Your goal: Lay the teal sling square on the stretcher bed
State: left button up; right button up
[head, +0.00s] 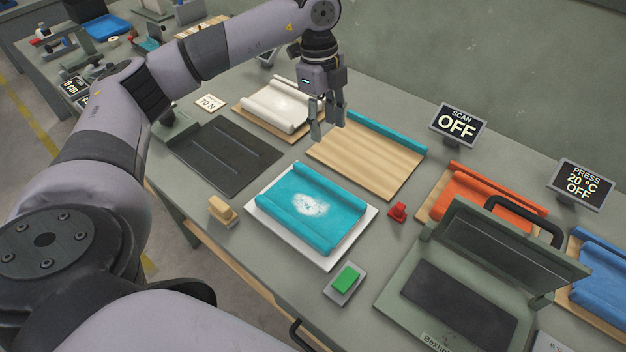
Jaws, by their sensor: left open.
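The teal sling (331,220) lies flat on a white plate (264,228), with thick rolled edges along two opposite sides and a pale whitish patch in its middle. The plate's rim shows around it. A dark grey panel (207,160) with two raised bars lies empty to its left; I cannot tell whether this panel or the white plate is the stretcher bed. My left gripper (328,130) hangs fingers down, open and empty, over the left end of a wooden board (372,165), beyond the sling and apart from it. My right gripper is not in view.
A teal roll (388,133) lies along the board's back edge. White (279,105), orange (487,201) and blue (600,273) slings lie on other boards. An open press (455,295) stands at the right. A brush-like tan block (222,210), red piece (398,211) and green-topped block (345,279) surround the plate.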

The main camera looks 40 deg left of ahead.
pick_arm(q)
jog(key=p, duration=0.2)
send_near(328, 182)
jog(key=shift+d+f+p, duration=0.25)
jog(key=shift+f+p, duration=0.15)
jog(key=shift+f, duration=1.3)
jog(key=shift+s+d+f+p, duration=0.1)
jog(key=shift+f+p, duration=0.15)
jog(key=shift+p, duration=0.05)
jog(key=f+p, duration=0.1)
jog(key=f, duration=0.2)
jog(key=shift+s+d+f+p, duration=0.1)
jog(key=shift+d+f+p, duration=0.1)
jog(key=shift+f+p, duration=0.15)
jog(key=shift+f, duration=0.55)
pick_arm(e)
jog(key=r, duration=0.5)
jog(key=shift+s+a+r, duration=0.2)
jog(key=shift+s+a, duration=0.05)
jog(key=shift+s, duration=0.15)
pick_arm(q)
jog(key=shift+c, duration=0.5)
